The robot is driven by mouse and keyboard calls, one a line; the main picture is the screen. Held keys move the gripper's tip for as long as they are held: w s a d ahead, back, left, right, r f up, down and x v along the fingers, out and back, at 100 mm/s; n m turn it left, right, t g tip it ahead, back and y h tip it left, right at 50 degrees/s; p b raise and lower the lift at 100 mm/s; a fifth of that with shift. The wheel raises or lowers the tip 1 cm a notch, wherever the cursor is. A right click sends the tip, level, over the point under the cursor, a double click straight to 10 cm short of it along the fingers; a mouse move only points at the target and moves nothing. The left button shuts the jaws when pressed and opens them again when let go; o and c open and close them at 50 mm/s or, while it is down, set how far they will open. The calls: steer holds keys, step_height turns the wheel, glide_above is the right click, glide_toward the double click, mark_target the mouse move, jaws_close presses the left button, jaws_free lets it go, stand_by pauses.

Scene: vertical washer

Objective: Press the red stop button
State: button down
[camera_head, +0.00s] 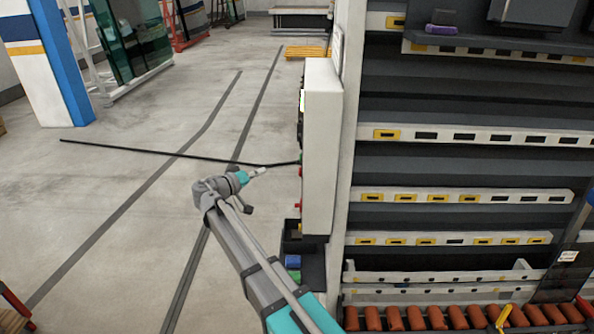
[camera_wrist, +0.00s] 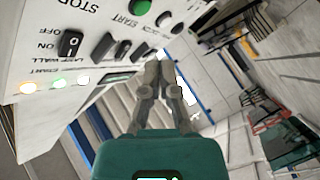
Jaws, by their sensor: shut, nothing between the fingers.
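The white control box (camera_head: 325,150) stands upright on the near side of the machine, its button face turned left and seen edge-on in the head view. Small red buttons stick out of that face, one upper (camera_head: 299,171) and one lower (camera_head: 298,205); I cannot tell which is stop. In the wrist view the panel (camera_wrist: 45,20) shows a STOP label at the top edge, but no red button shows there. My gripper (camera_head: 262,171) is shut and empty, left of the box and apart from it. Its closed fingers (camera_wrist: 165,70) also show in the wrist view.
A green start button (camera_wrist: 140,6), a black switch (camera_wrist: 70,43) and lit lamps (camera_wrist: 57,82) share the panel. A black bin (camera_head: 312,262) hangs below the box. The rack machine (camera_head: 460,160) fills the right. Floor (camera_head: 130,200) to the left is open.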

steer(key=shift+d, duration=0.2)
steer(key=d, duration=0.8)
steer(key=shift+s+d, duration=0.2)
steer(key=shift+s, duration=0.05)
stand_by(0.3)
steer(key=shift+d, duration=0.95)
stand_by(2.8)
steer(key=shift+a, duration=0.95)
steer(key=shift+w+a, duration=0.1)
steer(key=shift+a, duration=2.4)
